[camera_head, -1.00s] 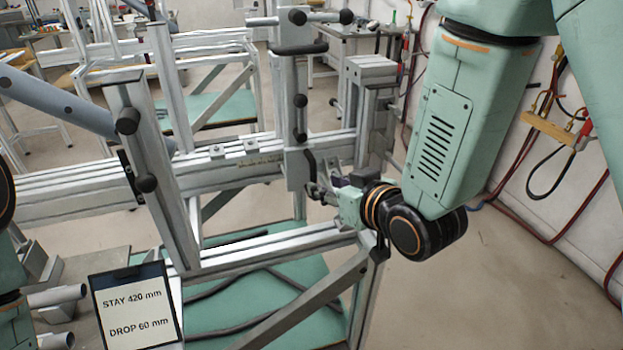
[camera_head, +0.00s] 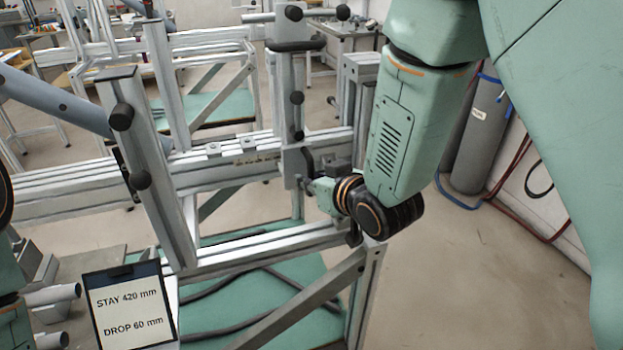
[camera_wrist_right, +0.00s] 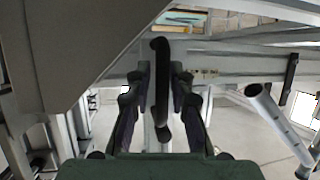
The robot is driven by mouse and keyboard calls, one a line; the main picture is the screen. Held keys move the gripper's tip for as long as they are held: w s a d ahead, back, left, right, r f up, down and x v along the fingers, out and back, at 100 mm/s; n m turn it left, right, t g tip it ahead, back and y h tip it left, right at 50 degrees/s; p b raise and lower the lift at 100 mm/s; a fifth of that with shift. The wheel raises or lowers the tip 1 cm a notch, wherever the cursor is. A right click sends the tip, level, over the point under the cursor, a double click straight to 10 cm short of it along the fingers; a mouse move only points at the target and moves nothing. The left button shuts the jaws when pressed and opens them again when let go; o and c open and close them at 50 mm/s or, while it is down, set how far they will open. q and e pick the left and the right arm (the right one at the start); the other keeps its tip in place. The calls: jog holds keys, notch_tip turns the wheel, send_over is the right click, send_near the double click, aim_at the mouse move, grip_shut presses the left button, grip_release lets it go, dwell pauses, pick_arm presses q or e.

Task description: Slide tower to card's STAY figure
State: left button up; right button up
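The tower (camera_head: 292,100) is a grey upright on a carriage on the long horizontal rail (camera_head: 75,202), with black knobs and a black handle low on its right side. The card (camera_head: 128,306) reads STAY 420 mm and DROP 60 mm. My right gripper (camera_head: 312,184) is at the tower's lower right, by the handle. In the right wrist view the dark handle (camera_wrist_right: 160,88) stands between the two fingers, with narrow gaps seeming to show on both sides. The fingers look open around it. My left gripper is out of view; only parts of my left arm show at the left edge.
A tilted upright with black knobs (camera_head: 145,165) stands left of the tower, with a blue-grey tube (camera_head: 55,98) beside it. Small marks (camera_head: 257,158) show on the rail left of the tower. A post (camera_head: 358,95) stands behind right. Open floor lies at right.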

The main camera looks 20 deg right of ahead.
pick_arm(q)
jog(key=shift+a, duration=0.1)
pick_arm(e)
jog(key=shift+s+a+r, duration=0.1)
grip_shut()
